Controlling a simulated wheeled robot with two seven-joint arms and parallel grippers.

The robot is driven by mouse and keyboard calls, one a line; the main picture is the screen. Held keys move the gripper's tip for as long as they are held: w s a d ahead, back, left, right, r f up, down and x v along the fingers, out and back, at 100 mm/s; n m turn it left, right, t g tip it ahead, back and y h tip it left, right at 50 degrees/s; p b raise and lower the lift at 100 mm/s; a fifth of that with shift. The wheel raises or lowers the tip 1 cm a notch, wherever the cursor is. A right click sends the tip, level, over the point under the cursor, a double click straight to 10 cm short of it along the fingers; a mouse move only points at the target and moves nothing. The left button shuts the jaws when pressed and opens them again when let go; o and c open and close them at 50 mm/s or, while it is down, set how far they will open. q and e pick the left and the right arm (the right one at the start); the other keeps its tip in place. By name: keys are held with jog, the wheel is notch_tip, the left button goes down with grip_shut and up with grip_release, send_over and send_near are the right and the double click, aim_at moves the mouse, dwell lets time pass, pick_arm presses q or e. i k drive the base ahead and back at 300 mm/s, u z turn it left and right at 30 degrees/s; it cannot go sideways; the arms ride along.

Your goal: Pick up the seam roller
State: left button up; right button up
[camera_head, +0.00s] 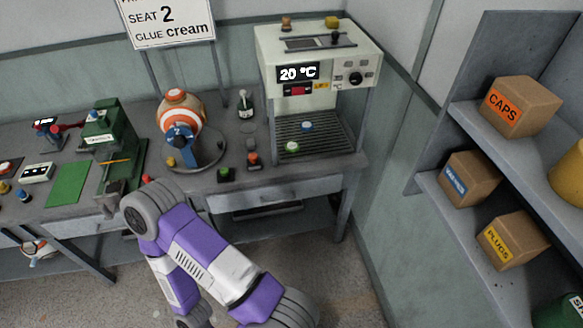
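I cannot pick out the seam roller with certainty. Small tools stand on the grey workbench (230,192): a red-and-dark piece (252,159), a green piece with a dark top (224,174) and a dark upright piece with a pale label (245,104). Any of them may or may not be the roller. A purple and grey arm of mine crosses the lower middle, its bend in front of the bench edge. Neither gripper shows, so what they hold is hidden.
An orange-and-white ball (181,110) sits on a round stand. A green press (105,135) is left of it. A white machine (317,60) reading 20 °C stands right, with pucks on its grille. Shelves with a CAPS box (521,106) stand far right.

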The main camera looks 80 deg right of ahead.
aim_at(254, 163)
jog(key=k, duration=0.1)
jog(key=z, duration=1.7)
jog(key=i, duration=0.75)
